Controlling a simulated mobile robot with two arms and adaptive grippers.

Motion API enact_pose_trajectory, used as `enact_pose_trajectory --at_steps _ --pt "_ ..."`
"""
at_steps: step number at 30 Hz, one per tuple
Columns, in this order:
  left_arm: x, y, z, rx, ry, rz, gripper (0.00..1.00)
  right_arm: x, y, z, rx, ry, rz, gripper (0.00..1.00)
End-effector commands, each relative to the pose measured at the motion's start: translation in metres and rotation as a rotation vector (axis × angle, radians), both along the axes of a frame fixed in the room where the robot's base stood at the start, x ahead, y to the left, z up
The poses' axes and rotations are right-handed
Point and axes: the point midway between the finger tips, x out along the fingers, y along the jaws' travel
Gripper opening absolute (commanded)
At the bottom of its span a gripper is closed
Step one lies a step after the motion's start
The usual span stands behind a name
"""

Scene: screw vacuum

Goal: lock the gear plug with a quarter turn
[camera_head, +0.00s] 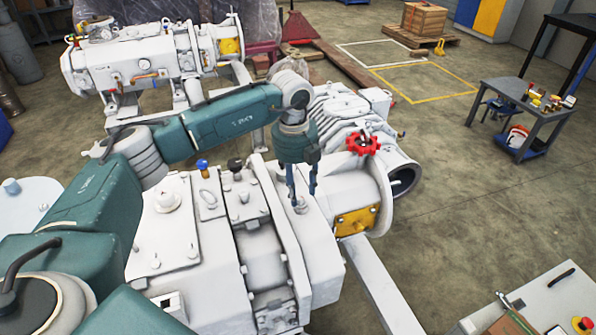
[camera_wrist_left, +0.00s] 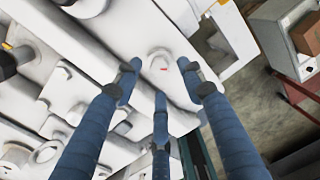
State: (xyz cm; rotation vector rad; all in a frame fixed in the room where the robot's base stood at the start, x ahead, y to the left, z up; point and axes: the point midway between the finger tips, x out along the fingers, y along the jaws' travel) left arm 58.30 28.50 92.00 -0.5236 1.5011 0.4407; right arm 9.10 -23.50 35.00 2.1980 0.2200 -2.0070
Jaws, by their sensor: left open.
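A pale round plug (camera_head: 300,205), which I take to be the gear plug, sits on top of the white machine housing (camera_head: 320,235). In the left wrist view the plug (camera_wrist_left: 159,62) shows a small red mark and lies just beyond my fingertips. My left gripper (camera_head: 303,188) points down over it, open and empty, with its blue fingers apart. In the left wrist view the gripper (camera_wrist_left: 163,85) has three fingers spread around the line to the plug. I cannot tell whether any finger touches the plug. My right gripper is not in view.
A red star-shaped knob (camera_head: 362,144) stands right of the gripper, above a yellow plate (camera_head: 357,221). A blue-topped fitting (camera_head: 203,167) and a black-topped fitting (camera_head: 235,167) stand to the left. A second white machine (camera_head: 125,65) is behind. Open floor lies to the right.

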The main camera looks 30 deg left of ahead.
Motion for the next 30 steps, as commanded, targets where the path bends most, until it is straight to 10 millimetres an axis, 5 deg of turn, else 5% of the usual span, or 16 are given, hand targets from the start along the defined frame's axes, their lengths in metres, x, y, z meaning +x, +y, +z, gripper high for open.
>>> enact_pose_trajectory --at_steps 6,17,23,30 --pt "0.001 -0.002 -0.022 0.000 0.000 0.000 0.40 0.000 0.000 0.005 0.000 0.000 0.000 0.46" --pt "0.001 -0.002 -0.027 0.000 -0.001 0.000 0.40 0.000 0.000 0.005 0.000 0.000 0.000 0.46" --pt "0.001 -0.002 -0.027 -0.001 -0.001 0.000 0.00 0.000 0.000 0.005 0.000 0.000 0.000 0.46" --pt "0.000 -0.003 -0.027 -0.002 0.001 -0.002 0.00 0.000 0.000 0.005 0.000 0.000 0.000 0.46"
